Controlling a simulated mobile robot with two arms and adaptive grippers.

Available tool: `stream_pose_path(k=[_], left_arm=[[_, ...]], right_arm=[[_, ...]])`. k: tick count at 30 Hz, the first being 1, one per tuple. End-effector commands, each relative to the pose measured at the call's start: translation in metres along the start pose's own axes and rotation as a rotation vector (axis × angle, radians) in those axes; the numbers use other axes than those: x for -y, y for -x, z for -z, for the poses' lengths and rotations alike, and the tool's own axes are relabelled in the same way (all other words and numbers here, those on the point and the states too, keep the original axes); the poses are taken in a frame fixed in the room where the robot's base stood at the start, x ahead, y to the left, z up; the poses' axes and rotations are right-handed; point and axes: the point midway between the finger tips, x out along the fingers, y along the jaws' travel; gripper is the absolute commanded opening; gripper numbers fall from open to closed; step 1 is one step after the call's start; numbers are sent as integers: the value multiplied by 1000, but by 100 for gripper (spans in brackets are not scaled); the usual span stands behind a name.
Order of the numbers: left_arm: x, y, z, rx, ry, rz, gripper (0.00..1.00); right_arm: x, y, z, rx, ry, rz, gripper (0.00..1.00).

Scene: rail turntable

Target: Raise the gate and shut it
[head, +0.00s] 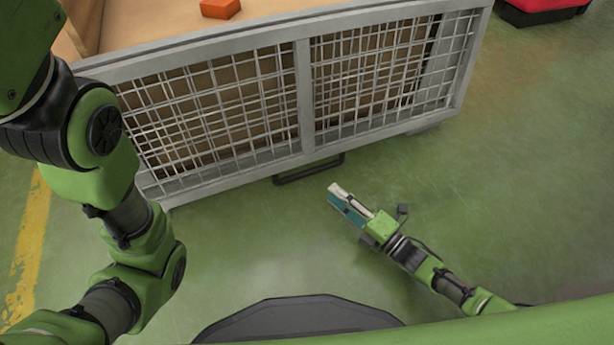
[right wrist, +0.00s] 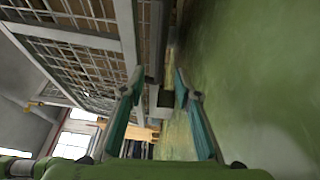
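The gate (head: 305,95) is a grey-framed wire mesh panel in two sections. It stands up along the near side of a box with wooden inner walls. A black bar handle (head: 309,169) sticks out at the gate's lower edge, near its middle. My right gripper (head: 338,196) is low over the floor, a little right of and nearer than the handle, apart from it. In the right wrist view its fingers (right wrist: 158,82) are spread with nothing held, and the mesh (right wrist: 75,50) rises at left. My left arm crosses the head view's left side; its gripper is out of frame.
An orange-red block (head: 220,8) lies inside the box. A red and black object (head: 540,10) stands on the floor at top right. A yellow line (head: 30,245) marks the floor at left.

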Motion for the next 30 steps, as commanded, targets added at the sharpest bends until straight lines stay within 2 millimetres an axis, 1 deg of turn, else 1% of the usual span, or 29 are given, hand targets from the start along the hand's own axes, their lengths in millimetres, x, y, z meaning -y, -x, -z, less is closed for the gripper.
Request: stream_pose_path(k=[1, 9, 12, 15, 21, 29, 30], left_arm=[[-2, 9, 3, 1, 0, 0, 65], [-8, 39, 13, 2, 0, 0, 65], [-10, 48, 16, 3, 0, 0, 65], [-11, 54, 18, 2, 0, 0, 65], [-12, 59, 20, 2, 0, -1, 65], [-12, 58, 20, 2, 1, -1, 65], [-12, 58, 20, 2, 1, -1, 65]], right_arm=[[3, -11, 0, -1, 1, -5, 30], [5, -70, 0, -2, 2, -4, 30], [4, -88, 0, -1, 1, -4, 30], [3, -101, 0, -1, 1, -2, 30], [1, -113, -1, 1, 0, 0, 30], [0, -115, 0, 1, 0, 1, 30], [0, -115, 0, 1, 0, 1, 28]])
